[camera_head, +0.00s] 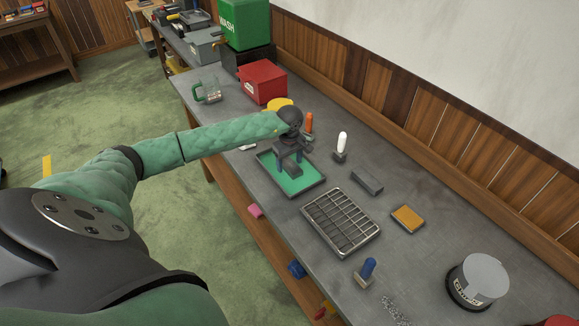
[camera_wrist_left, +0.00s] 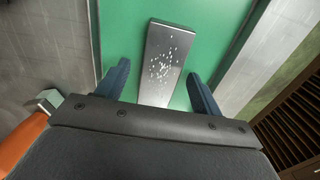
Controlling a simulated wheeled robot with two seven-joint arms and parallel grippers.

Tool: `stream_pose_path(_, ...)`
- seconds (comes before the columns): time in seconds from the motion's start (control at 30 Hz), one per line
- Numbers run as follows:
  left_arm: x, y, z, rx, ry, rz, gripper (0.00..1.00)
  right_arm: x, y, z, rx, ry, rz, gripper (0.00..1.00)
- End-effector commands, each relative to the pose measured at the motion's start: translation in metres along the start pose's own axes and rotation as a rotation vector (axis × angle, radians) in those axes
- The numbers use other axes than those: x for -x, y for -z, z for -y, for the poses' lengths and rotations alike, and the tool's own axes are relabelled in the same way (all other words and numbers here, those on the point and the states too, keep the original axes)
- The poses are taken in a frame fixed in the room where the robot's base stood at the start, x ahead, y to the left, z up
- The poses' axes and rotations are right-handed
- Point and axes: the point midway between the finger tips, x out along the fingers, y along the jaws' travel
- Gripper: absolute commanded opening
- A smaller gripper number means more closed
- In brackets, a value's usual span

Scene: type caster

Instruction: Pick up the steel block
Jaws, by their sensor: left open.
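A grey steel block (camera_wrist_left: 163,62) with bright white specks on its top lies on the green floor of a shallow tray (camera_wrist_left: 219,30) in the left wrist view. In the head view the block (camera_head: 292,171) is partly hidden under my left gripper (camera_head: 288,157). My left gripper is open and points down over the tray (camera_head: 309,189). In the left wrist view its two blue fingertips (camera_wrist_left: 158,77) stand on either side of the block, with green showing between each finger and the block. My right gripper is not in view.
A wire-grid tray (camera_head: 341,221) lies in front of the green tray. A dark grey bar (camera_head: 367,182), a white-handled tool (camera_head: 341,145) and an orange-handled tool (camera_head: 309,122) are close by. A red box (camera_head: 263,82) stands further back. A wooden wall borders the bench.

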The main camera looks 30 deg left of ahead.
Motion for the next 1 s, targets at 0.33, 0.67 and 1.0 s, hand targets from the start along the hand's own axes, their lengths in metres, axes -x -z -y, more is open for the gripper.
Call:
stream_pose_path(0.33, 0.0, 0.0, 0.0, 0.0, -0.001, 0.0, 0.33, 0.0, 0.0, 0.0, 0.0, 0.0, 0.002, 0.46)
stream_pose_path(0.67, 0.002, 0.0, -0.001, 0.001, -0.002, 0.0, 0.0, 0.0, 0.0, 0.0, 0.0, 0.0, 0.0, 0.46)
stream_pose_path(1.0, 0.013, 0.001, -0.001, 0.0, -0.003, 0.0, 0.0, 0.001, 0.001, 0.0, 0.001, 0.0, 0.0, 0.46)
